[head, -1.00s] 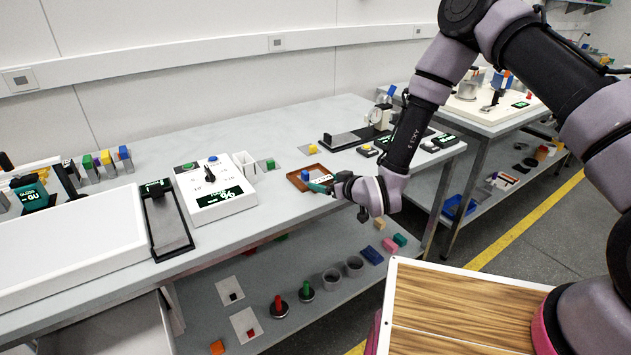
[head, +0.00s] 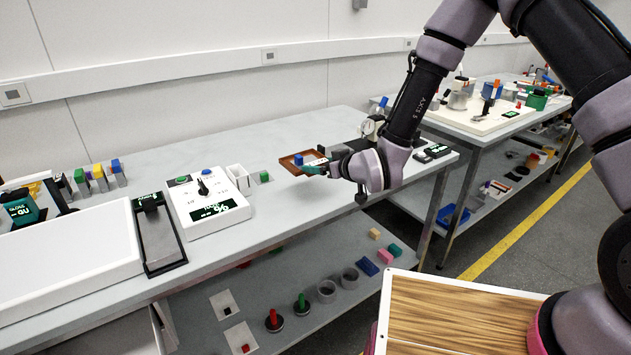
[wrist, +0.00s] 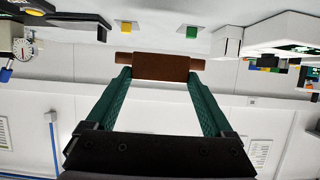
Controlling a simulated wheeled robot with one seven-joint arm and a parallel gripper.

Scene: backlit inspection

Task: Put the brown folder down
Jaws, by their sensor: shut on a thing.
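The brown folder (head: 288,165) shows in the head view as a flat brown, tray-like piece with a raised rim, above the grey bench (head: 285,208). A small blue block (head: 298,159) shows over it. My gripper (head: 315,168) is shut on its near right side, and the green fingers reach onto it. In the wrist view, the folder (wrist: 161,67) is edge-on between the two green fingertips, with the room upside down. The folder appears clear of the bench top; its exact height is hard to tell. Part of it is hidden by my gripper.
Left of the folder stand a green block (head: 264,177), a white open box (head: 237,174) and a white control panel (head: 208,203). A dial gauge (head: 372,127) stands behind my gripper. The bench's front strip is clear. A lower shelf (head: 285,335) holds pegs and cups.

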